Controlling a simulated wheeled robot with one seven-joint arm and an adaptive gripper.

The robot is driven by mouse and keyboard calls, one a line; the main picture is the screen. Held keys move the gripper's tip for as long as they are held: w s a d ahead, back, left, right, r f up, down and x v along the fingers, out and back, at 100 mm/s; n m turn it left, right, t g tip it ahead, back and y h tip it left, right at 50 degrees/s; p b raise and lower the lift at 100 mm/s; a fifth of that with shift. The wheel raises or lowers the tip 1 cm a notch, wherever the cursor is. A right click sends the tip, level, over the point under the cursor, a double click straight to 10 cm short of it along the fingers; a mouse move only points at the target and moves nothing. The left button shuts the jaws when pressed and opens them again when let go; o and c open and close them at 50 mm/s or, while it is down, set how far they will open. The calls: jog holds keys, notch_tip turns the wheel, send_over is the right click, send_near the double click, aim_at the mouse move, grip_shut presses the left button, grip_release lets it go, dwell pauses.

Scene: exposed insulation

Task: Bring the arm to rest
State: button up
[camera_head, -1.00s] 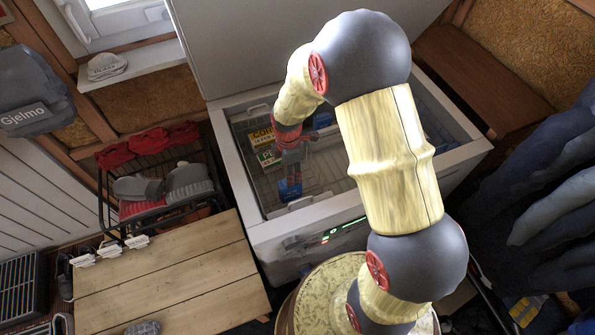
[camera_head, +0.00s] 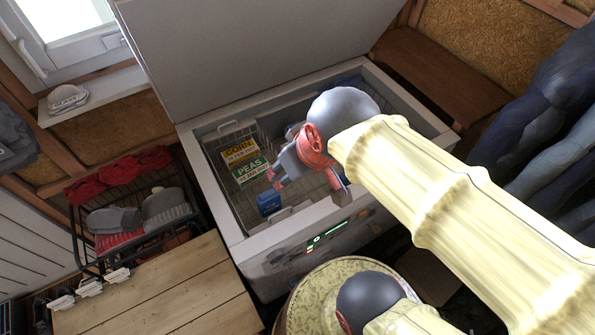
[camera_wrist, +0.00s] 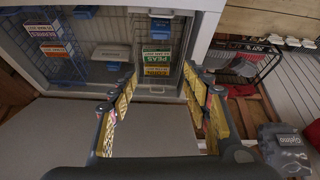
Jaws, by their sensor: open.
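My arm reaches in from the right in the head view, its pale link slanting toward an open chest freezer (camera_head: 244,246). My gripper (camera_head: 290,170) is over the freezer opening, near its front side. In the wrist view my gripper (camera_wrist: 166,90) has its two fingers spread wide at left and right, with nothing between them. A yellow corn package (camera_head: 239,151) and a green peas package (camera_head: 250,171) lie in the freezer, apart from the gripper. The peas package also shows in the wrist view (camera_wrist: 157,57).
The freezer lid (camera_head: 240,60) stands raised behind the opening. A blue box (camera_head: 268,203) is inside near the front. A wooden table (camera_head: 165,290) is at the lower left, with a wire rack (camera_head: 140,225) holding caps beyond it. A round patterned top (camera_head: 310,295) is in front.

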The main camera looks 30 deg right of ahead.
jog(key=shift+s+r+m, duration=0.3)
jog(key=shift+s+m, duration=0.3)
jog(key=shift+s, duration=0.3)
